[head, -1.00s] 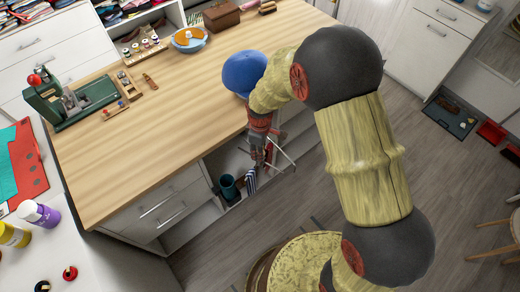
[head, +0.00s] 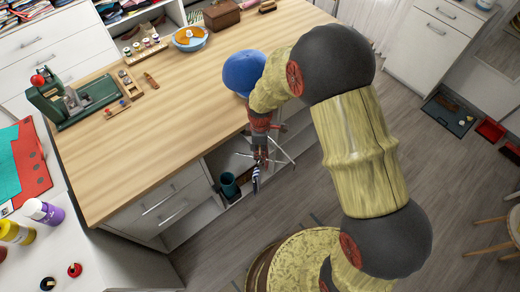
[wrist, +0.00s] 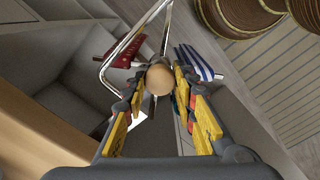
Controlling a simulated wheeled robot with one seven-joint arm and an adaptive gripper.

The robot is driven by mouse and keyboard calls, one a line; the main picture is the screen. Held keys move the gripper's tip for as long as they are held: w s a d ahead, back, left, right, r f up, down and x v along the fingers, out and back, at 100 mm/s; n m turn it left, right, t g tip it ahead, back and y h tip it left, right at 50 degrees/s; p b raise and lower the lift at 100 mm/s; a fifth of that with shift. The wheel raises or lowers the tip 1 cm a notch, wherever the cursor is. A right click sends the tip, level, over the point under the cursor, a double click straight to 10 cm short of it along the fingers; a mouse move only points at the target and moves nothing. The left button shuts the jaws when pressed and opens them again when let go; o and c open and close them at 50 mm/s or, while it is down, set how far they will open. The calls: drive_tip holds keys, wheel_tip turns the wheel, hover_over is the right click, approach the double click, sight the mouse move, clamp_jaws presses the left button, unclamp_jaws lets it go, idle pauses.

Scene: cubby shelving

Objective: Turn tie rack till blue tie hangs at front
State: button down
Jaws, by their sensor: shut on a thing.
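My gripper (wrist: 157,100) is shut on a round wooden knob (wrist: 159,79) at the top centre of the tie rack, one yellow-padded finger on each side. The rack's chrome wire arms (wrist: 120,55) spread out from under the knob. A dark red tie (wrist: 126,49) with light marks hangs at the upper left in the wrist view. A blue-and-white striped tie (wrist: 193,60) hangs at the upper right. It also shows in the head view (head: 256,177), below my gripper (head: 260,155). Parts of the rack behind the fingers are hidden, and I cannot make out a plain blue tie.
The rack is at the open cubby below the wooden worktop (head: 165,115). A teal cup (head: 229,184) stands in the cubby. A blue ball-like thing (head: 243,72) shows by my arm over the worktop. Grey floor (head: 280,200) lies open in front.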

drive_tip(key=c, duration=1.4)
unclamp_jaws()
drive_tip(key=shift+m, duration=0.3)
